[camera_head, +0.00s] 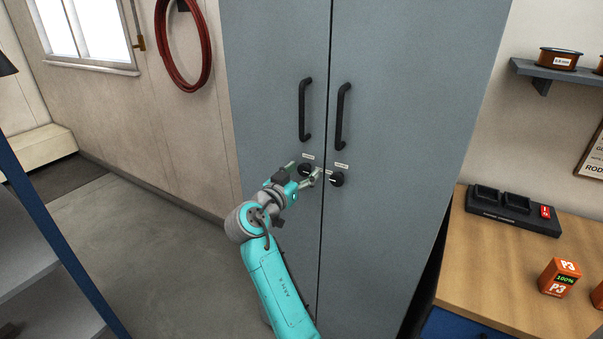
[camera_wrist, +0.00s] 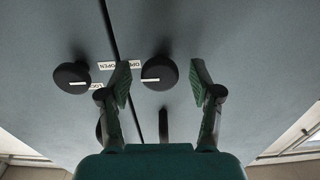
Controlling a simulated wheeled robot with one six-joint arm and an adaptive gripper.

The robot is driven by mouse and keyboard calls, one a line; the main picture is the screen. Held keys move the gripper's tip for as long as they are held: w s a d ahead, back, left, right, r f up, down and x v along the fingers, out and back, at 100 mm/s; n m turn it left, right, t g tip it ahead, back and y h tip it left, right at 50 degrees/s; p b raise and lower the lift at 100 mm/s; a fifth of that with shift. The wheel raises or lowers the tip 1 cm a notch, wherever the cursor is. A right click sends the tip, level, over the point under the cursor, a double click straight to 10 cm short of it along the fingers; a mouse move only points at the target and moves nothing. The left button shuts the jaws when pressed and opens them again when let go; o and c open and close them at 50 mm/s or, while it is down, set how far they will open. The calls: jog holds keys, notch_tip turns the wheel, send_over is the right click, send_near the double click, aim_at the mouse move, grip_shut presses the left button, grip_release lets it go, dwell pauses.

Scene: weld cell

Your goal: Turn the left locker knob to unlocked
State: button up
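The grey two-door locker (camera_head: 400,90) has a black left knob (camera_head: 304,169) and a black right knob (camera_head: 337,180), below the door handles. My gripper (camera_head: 309,180) is at the left knob and partly covers it. The wrist view is turned over, so the left knob (camera_wrist: 159,72) shows right of the door seam and the right knob (camera_wrist: 72,77) left of it. My gripper (camera_wrist: 163,88) is open there, its fingers on either side of the left knob. A gap shows beside the knob; contact is not visible. Its pale mark lies roughly horizontal in the wrist view.
Two black handles, left (camera_head: 305,110) and right (camera_head: 342,117), stand out above the knobs. Small white labels (camera_head: 308,156) sit by the knobs. A wooden bench (camera_head: 500,270) stands at the right. Open floor (camera_head: 150,240) lies left of the locker.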

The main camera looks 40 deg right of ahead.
jog(key=v, duration=1.2)
dwell(0.4)
